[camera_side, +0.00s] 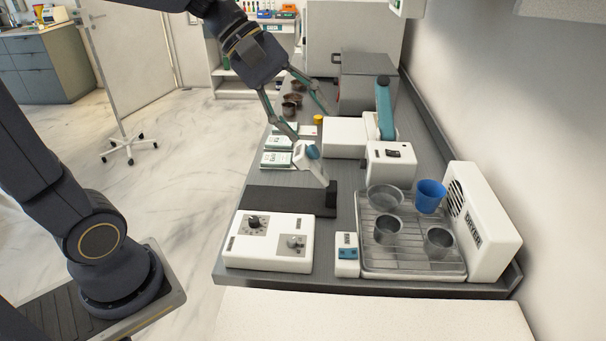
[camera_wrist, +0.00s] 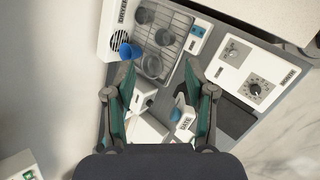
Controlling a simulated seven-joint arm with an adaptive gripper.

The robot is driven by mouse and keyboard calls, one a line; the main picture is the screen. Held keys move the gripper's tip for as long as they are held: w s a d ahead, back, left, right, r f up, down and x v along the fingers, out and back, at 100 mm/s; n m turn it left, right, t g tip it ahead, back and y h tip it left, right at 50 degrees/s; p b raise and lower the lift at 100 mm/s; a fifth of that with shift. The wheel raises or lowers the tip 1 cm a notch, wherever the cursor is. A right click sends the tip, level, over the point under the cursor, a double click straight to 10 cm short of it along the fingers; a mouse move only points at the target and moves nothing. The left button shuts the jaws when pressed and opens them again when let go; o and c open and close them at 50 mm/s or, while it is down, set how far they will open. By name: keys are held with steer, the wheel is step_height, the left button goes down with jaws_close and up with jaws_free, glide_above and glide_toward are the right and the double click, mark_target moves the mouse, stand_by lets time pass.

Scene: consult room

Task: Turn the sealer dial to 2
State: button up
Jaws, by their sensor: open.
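A white control box (camera_side: 290,262) stands at the bench's near left corner. It carries a black dial (camera_side: 254,222) with scale marks around it and a grey knob (camera_side: 295,242). Both also show in the wrist view, the black dial (camera_wrist: 255,89) at the right and the grey knob (camera_wrist: 231,54) above left of it. The number the dial points to is too small to read. A white machine with a teal lever (camera_side: 384,110) stands farther back; I cannot tell which unit is the sealer. My gripper (camera_side: 310,125) is open and empty above the bench, apart from the dials.
A white stamp-like tool marked DATE (camera_wrist: 185,122) stands near the gripper. A dryer (camera_side: 487,240) and a wire rack (camera_side: 385,265) with metal cups and a blue cup (camera_side: 430,196) are at right. A small blue-and-white box (camera_side: 347,262) sits between rack and control box. A dark mat (camera_side: 280,200) lies behind the control box.

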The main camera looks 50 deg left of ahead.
steer(key=w+a+f+n+t+h, duration=0.2)
steer(key=w+a+f+n, duration=0.2)
steer(key=w+a+n, duration=0.3)
steer(key=w+a+f+n+t+h, duration=0.15)
steer(key=w+a+f+n, duration=0.3)
steer(key=w, duration=0.55)
steer(key=w+a+f+n+t, duration=0.1)
steer(key=a+f+n, duration=0.2)
steer(key=a+f, duration=0.4)
steer(key=n, duration=0.2)
glide_toward(363, 164)
steer(key=shift+y, duration=0.25)
steer(key=x, duration=0.8)
steer(key=shift+w+a+f, duration=0.2)
steer(key=shift+a+f, duration=0.15)
steer(key=shift+a, duration=0.05)
steer(key=shift+c, duration=0.2)
steer(key=shift+t, duration=0.25)
jaws_close()
